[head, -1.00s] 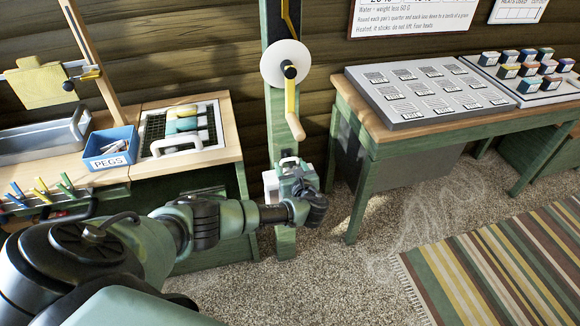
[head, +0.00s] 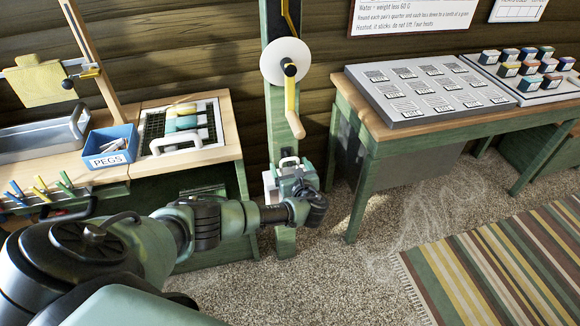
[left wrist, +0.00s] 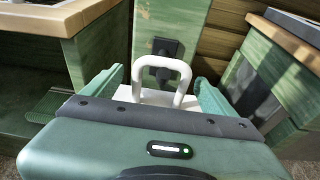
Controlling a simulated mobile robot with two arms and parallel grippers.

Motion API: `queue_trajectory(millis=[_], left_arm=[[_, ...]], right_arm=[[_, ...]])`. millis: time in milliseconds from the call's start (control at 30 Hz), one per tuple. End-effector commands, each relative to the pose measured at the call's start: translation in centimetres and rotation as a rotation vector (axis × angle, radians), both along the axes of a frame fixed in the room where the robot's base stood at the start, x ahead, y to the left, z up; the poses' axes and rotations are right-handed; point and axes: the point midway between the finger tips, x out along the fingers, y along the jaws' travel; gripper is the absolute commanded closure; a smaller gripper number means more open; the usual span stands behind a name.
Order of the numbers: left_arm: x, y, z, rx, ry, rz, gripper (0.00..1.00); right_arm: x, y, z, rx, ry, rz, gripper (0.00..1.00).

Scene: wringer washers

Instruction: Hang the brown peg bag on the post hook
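A green wooden post (head: 279,110) stands in the middle of the head view. My left gripper (head: 300,185) is low in front of it. The handle also shows above the gripper in the head view (head: 289,160). No brown bag body is visible; the gripper hides what is below. A small black fitting, perhaps the hook (left wrist: 166,47), is on the post behind the handle. My right gripper is not in view.
A left bench (head: 215,165) holds a blue PEGS box (head: 110,150) and a rack with a white handle. A crank with a white disc (head: 286,62) is higher on the post. A right table (head: 360,140) stands close by. A striped rug (head: 500,265) lies on the floor.

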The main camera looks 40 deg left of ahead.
Motion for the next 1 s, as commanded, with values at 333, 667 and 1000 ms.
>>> queue_trajectory(millis=[333,667,1000], left_arm=[[-0.3,-0.4,0.1,-0.001,0.000,-0.001,0.14],[-3.6,-4.3,1.5,-0.002,0.002,-0.003,0.14],[-4.9,-5.8,2.0,-0.001,0.001,0.000,0.14]], right_arm=[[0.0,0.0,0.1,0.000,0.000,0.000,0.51],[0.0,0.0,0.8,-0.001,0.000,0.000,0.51],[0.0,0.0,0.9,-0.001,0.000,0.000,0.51]])
